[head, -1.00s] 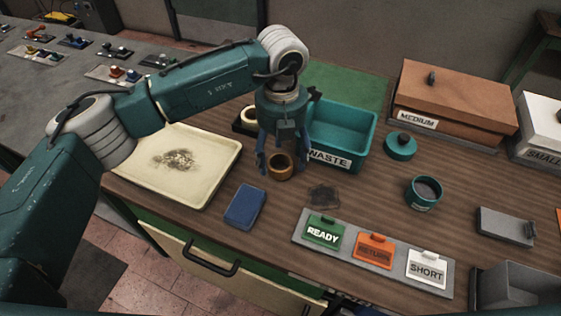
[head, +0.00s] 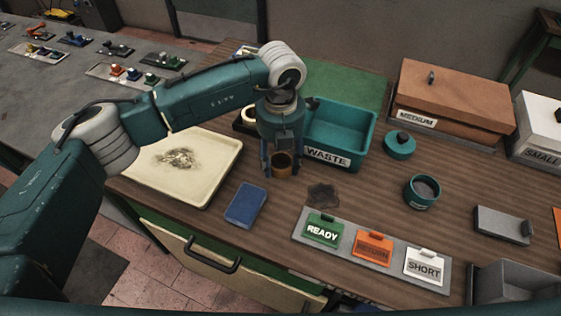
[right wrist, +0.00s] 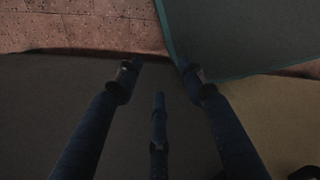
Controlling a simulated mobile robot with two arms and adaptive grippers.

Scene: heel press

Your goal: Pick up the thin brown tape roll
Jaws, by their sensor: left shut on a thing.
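The brown tape roll (head: 282,161) stands on the wooden bench just in front of the teal WASTE bin. My left gripper (head: 282,172) points straight down over it, with a finger on each side, shut on the roll. The fingers and palm hide parts of the roll, and it looks still at bench level. My right gripper (right wrist: 162,75) shows only in the right wrist view, its fingers spread wide with nothing between them.
The teal WASTE bin (head: 347,128) is close behind and right of the left gripper. A cream tray (head: 215,180) lies to the left, a blue pad (head: 245,204) in front. A card strip with READY (head: 323,230) and SHORT cards lies front right. A teal cup (head: 421,191) stands further right.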

